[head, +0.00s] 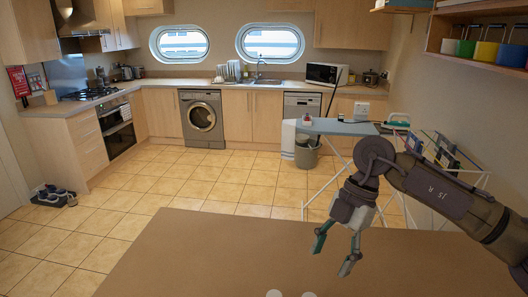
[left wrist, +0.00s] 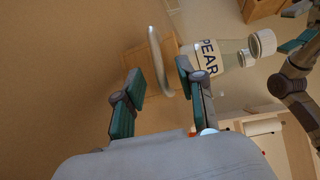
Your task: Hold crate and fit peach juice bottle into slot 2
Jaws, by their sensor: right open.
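In the left wrist view, my left gripper (left wrist: 159,70) is open, its teal fingers either side of a pale curved bar (left wrist: 157,60) that looks like a handle. Whether they touch it I cannot tell. Behind the bar is a light wooden crate (left wrist: 134,58), partly hidden; its slots cannot be made out. No peach label is readable. In the head view, my right gripper (head: 333,256) is open and empty above the brown table (head: 210,255). My left gripper is outside that view.
Two white round tops (head: 274,293) show at the table's near edge in the head view. Beyond the table are an ironing board (head: 335,127), a drying rack and a grey bin (head: 306,155). A shelf with coloured pots (head: 485,50) hangs at right.

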